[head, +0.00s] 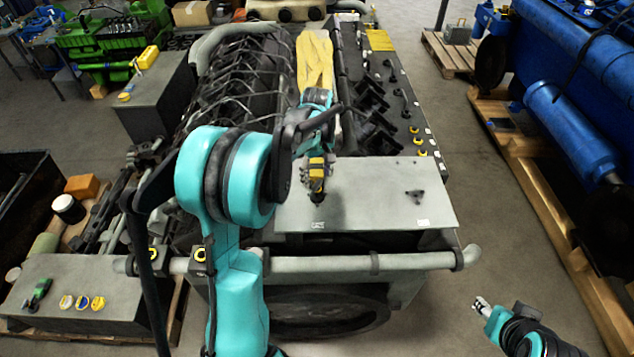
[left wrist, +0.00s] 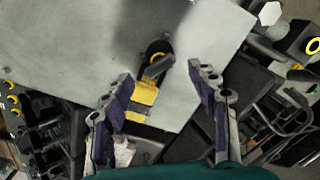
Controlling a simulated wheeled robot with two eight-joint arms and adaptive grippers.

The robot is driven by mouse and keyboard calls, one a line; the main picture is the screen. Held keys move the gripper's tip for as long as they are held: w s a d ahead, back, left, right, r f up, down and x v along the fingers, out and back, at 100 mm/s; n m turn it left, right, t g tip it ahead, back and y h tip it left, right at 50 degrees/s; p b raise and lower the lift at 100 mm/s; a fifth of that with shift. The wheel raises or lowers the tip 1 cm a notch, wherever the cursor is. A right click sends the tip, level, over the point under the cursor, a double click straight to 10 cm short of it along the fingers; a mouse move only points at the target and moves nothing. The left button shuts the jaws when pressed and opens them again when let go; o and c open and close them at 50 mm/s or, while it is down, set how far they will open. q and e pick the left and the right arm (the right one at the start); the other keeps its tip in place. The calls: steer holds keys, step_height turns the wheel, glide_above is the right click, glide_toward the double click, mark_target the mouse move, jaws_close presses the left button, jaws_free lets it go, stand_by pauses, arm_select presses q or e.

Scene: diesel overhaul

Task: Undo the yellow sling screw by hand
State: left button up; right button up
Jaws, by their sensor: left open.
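The yellow sling screw (head: 317,174) stands at the plate on the engine's near end, with a dark lug at its foot. In the left wrist view the screw (left wrist: 146,93) shows a yellow block, a grey pin and a dark eye with a yellow ring. My left gripper (head: 317,164) is over it. In the left wrist view the left gripper (left wrist: 160,73) is open, with one finger on each side of the screw and visible gaps. My right gripper (head: 480,304) is at the lower right, away from the engine; its jaw opening is too small to tell.
The grey plate (head: 380,190) is mostly bare, with a second dark lug (head: 414,196) at right. A yellow sling (head: 315,62) lies along the engine top. A grey rail (head: 370,263) crosses the front. A blue engine (head: 575,70) stands right, beyond open floor.

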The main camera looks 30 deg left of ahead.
mark_target(317, 183)
arm_select(q)
steer(key=m, duration=0.3)
steer(key=shift+r+m+p, duration=0.1)
steer(key=shift+m+p, duration=0.2)
steer(key=shift+p, duration=0.1)
steer(key=m+b, duration=0.1)
steer(key=m, duration=0.2)
steer(key=shift+f, duration=0.2)
steer(key=m+b, duration=0.1)
steer(key=m, duration=0.4)
steer(key=shift+m, duration=0.3)
steer(key=shift+f+m+b, duration=0.25)
steer(key=shift+m+b, duration=0.1)
steer(key=shift+m, duration=0.25)
step_height(317, 183, down, 4)
steer(key=b, duration=0.3)
steer(key=shift+f, duration=0.2)
steer(key=shift+r, duration=0.1)
